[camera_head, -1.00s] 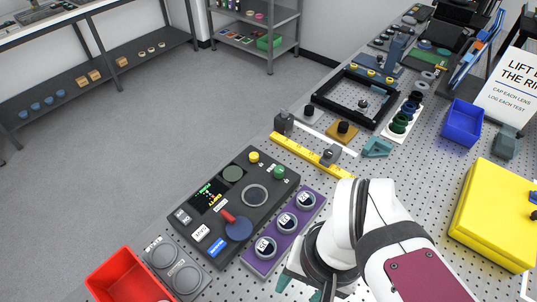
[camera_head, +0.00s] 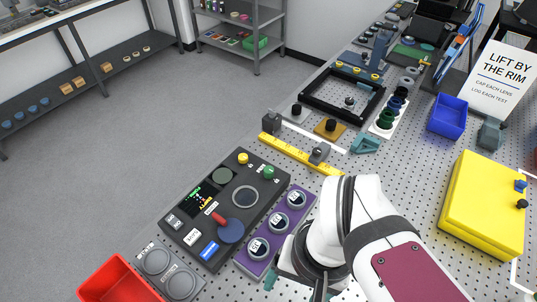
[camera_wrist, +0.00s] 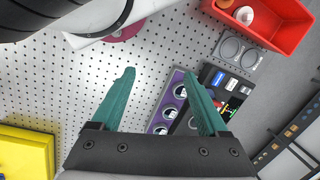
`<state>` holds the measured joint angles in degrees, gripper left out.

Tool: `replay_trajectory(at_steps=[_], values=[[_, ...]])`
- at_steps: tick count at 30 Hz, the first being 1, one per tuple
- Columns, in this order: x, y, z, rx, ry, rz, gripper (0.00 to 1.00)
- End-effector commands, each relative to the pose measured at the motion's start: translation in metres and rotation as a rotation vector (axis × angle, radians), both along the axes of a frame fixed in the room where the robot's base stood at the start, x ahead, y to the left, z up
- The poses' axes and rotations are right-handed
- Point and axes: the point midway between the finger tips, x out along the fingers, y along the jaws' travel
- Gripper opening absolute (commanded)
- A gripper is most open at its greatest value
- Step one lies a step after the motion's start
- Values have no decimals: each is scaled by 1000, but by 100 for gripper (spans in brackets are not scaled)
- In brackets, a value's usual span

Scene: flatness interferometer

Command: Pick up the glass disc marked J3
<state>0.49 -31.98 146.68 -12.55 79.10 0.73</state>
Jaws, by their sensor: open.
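A purple rack (camera_head: 242,262) holds three glass discs in a row: a far disc (camera_head: 297,198), a middle disc (camera_head: 278,221) and a near disc (camera_head: 258,246). Their dark labels are too small to read surely, so I cannot tell which is J3. The rack (camera_wrist: 176,79) also shows in the wrist view, between my fingers and partly behind the right one. My gripper (camera_wrist: 160,75) is open and empty, with its teal fingers apart above the bench. In the head view it is beside the rack's near right side, partly hidden by my arm.
A black tester (camera_head: 190,213) with a red-handled blue disc stands left of the rack. A grey two-well holder (camera_head: 168,270) and red bin (camera_head: 112,281) are nearer. A yellow ruler rail (camera_head: 292,152) lies beyond; a yellow case (camera_head: 482,205) is right.

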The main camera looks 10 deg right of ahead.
Motion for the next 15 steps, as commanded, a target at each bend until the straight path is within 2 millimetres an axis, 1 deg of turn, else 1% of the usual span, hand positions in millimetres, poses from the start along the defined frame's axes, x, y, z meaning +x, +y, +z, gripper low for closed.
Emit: replay_trajectory(at_steps=[1,3,11,14,15], values=[[0,0,0,0,0,0,88],[0,0,0,0,0,0,99],[0,0,0,2,3,-4,99],[7,0,-5,59,79,-97,99],[14,-2,-10,113,139,-181,99]])
